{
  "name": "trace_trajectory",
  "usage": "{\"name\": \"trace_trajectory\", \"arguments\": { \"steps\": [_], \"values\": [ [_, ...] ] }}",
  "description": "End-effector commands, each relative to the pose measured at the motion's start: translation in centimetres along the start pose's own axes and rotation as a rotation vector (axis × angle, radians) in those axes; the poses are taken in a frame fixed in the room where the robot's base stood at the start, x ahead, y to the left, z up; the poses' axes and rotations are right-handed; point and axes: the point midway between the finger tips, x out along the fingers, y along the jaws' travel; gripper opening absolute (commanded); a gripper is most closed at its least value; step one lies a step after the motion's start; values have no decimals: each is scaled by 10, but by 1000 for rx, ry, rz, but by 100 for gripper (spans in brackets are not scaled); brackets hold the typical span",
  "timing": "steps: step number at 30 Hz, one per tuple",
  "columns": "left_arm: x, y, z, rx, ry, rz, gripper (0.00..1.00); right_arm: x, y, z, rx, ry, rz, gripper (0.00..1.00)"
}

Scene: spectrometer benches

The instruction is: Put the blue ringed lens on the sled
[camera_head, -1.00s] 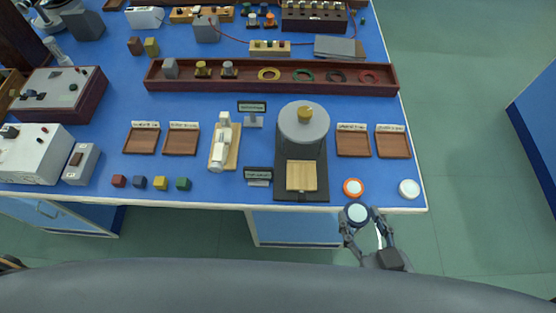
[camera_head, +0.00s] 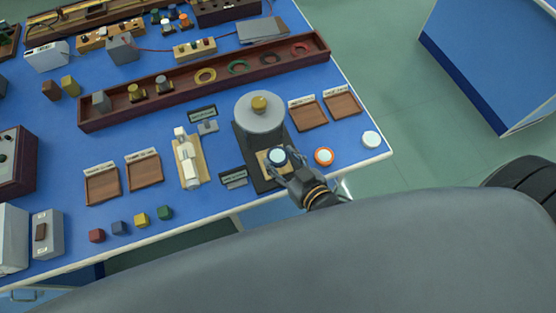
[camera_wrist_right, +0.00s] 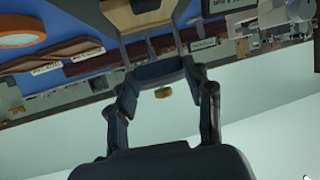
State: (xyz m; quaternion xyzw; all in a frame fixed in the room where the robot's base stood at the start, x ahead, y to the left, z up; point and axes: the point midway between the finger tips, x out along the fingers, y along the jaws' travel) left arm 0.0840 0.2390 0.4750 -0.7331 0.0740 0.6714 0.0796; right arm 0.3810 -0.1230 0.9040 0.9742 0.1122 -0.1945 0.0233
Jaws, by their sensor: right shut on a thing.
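The blue ringed lens (camera_head: 277,156), a pale disc in a dark blue ring, is held by my right gripper (camera_head: 283,165), whose fingers are shut on it. In the head view it overlaps the sled, a light wooden plate (camera_head: 263,165) on the front of a dark stand (camera_head: 250,157). In the right wrist view the lens (camera_wrist_right: 158,72) shows edge-on between the fingers, with the wooden sled (camera_wrist_right: 135,14) beyond. A gap seems to show between them; I cannot tell how high the lens is. My left gripper is not in view.
An orange ringed lens (camera_head: 324,156) and a white lens (camera_head: 370,139) lie right of the stand. A grey disc with a brass knob (camera_head: 259,104) tops the stand. A small dark sign (camera_head: 233,178) and a white instrument (camera_head: 188,160) stand to its left.

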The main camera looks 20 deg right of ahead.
Motion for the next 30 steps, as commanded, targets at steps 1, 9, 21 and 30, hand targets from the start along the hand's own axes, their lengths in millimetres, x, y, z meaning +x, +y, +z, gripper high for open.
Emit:
{"name": "trace_trajectory", "arguments": {
  "steps": [1, 9, 21, 30],
  "values": [
    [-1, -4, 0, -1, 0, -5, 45, 8, 1, 3, 0, 1, 1, 20],
    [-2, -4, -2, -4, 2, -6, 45, 31, 1, 17, 2, 0, 1, 20],
    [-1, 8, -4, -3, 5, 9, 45, 39, 1, 43, 1, 1, 0, 20],
    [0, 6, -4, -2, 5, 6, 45, 40, 1, 45, 1, 0, 0, 71]
  ]
}}
